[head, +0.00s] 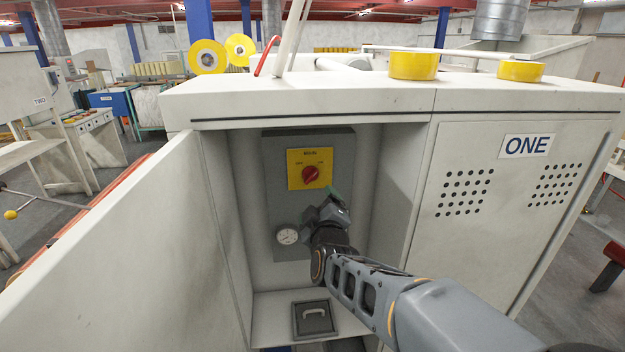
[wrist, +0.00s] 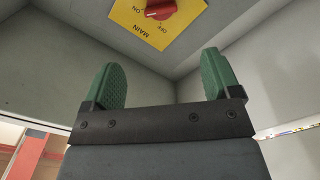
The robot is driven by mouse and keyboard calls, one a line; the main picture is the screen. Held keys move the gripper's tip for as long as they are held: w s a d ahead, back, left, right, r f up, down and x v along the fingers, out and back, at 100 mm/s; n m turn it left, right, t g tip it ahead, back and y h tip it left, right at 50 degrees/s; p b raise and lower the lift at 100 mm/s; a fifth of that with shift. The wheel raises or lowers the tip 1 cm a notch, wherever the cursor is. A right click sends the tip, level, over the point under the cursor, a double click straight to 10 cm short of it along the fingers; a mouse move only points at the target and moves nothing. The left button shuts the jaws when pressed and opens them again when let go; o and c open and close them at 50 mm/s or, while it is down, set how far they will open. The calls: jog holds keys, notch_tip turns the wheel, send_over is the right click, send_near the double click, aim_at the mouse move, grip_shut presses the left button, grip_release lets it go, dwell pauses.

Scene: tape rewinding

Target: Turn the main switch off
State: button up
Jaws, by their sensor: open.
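The main switch is a red rotary knob (head: 310,174) on a yellow plate (head: 295,158), fixed to a grey panel (head: 282,203) at the back of an open cabinet. In the wrist view the red knob (wrist: 160,8) is cut by the top edge, and the yellow plate (wrist: 130,22) reads MAIN, ON and OFF, upside down. My gripper (head: 330,197) is just below and right of the knob, apart from it. In the wrist view its green fingers (wrist: 168,80) are spread wide with nothing between them.
A round gauge (head: 288,235) sits on the panel's lower left. The cabinet's open door (head: 130,260) stands at left, and a closed door labelled ONE (head: 525,147) at right. Yellow tape rolls (head: 413,66) rest on top.

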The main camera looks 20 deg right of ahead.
aim_at(312, 178)
jog(key=p+x, duration=0.3)
jog(key=x, duration=1)
jog(key=shift+w, duration=0.3)
jog(key=c, duration=0.9)
